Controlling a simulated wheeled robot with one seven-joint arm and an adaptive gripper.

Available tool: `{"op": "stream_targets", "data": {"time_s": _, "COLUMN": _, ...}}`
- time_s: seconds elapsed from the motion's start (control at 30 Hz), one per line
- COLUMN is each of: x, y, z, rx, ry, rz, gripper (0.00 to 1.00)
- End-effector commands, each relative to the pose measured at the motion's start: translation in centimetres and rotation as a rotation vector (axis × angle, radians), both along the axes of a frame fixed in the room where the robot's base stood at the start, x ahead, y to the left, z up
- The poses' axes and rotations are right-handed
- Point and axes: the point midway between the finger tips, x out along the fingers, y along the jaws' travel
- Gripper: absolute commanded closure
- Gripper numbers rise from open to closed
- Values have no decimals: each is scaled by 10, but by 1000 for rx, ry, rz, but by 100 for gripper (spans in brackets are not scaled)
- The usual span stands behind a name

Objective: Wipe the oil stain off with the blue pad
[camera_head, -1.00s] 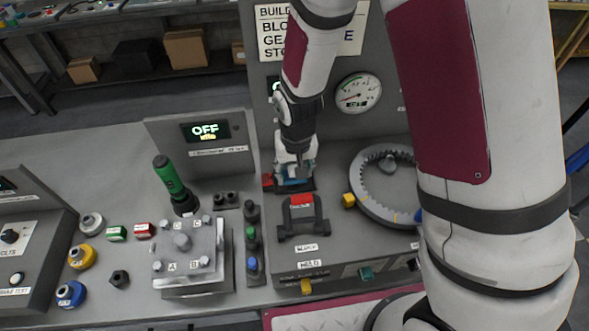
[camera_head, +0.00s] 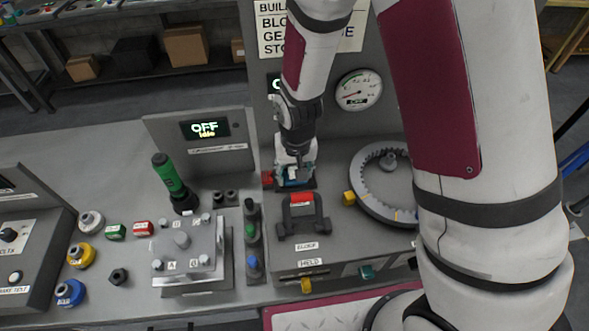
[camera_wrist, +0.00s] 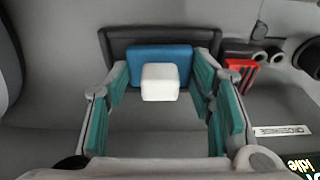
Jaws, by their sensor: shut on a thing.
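The blue pad (camera_wrist: 140,58) with a white block handle (camera_wrist: 160,82) sits at a dark holder (camera_wrist: 113,43) in the wrist view. My gripper (camera_wrist: 162,72) has its teal-lined fingers on either side of the pad, shut on it. In the head view my gripper (camera_head: 294,172) points down at the back of the grey console, with a little of the blue pad (camera_head: 293,184) showing below it. Whether the pad is clear of the holder I cannot tell. I see no oil stain in either view.
A black bracket with a red top (camera_head: 302,199) stands just in front of my gripper. A grey toothed ring (camera_head: 362,203) lies to its right. A green-handled tool (camera_head: 168,176) and a metal block fixture (camera_head: 188,252) stand left. The upright panel (camera_head: 262,110) is close behind.

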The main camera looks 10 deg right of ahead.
Motion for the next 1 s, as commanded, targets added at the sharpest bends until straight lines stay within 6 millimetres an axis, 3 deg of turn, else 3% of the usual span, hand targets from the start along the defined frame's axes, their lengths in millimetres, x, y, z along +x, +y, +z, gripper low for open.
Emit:
{"op": "stream_targets", "data": {"time_s": 0.53, "x": 0, "y": 14, "z": 0, "rx": 3, "ry": -2, "rz": 3, "gripper": 83}}
{"op": "stream_targets", "data": {"time_s": 1.0, "x": 0, "y": 0, "z": -1, "rx": 4, "ry": -3, "rz": 4, "gripper": 83}}
